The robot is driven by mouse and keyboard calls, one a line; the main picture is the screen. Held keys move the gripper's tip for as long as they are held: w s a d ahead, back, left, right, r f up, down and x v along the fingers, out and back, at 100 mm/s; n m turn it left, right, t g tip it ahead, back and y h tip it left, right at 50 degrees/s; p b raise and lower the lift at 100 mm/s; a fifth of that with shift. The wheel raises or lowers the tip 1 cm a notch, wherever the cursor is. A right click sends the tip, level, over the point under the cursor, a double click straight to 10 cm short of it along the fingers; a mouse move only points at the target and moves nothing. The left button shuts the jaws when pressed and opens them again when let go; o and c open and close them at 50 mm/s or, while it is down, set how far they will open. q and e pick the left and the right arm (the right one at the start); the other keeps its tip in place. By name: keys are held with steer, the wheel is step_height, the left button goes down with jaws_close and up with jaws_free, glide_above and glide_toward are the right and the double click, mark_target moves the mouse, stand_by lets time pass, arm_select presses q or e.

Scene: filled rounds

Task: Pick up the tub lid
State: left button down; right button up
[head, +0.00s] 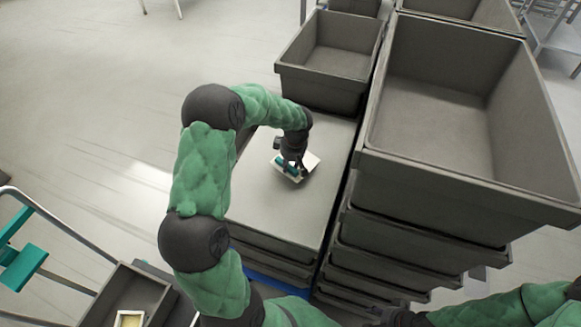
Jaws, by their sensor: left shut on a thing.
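My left gripper (291,166) points down at the top of a grey stack of crates and is shut on a small pale, flat thing that looks like the tub lid (311,161). White and cream edges of it show on both sides of the fingers, with some teal between them. The fingers hide its middle, and I cannot tell whether it touches the grey surface. My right gripper (393,316) is dark and partly seen at the bottom edge; its fingers are not clear.
The grey surface (265,205) around the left gripper is clear. An empty grey crate (335,62) stands behind it, and a tall stack with a large empty crate (440,110) rises at right. A cream-filled container (130,319) sits in a grey bin (113,300) at lower left.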

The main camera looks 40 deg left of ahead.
arm_select(q)
steer(key=s+d+r+p, duration=0.2)
steer(key=s+r, duration=0.7)
steer(key=s, duration=0.4)
steer(key=shift+s+d+r, duration=0.15)
steer(key=shift+s, duration=0.15)
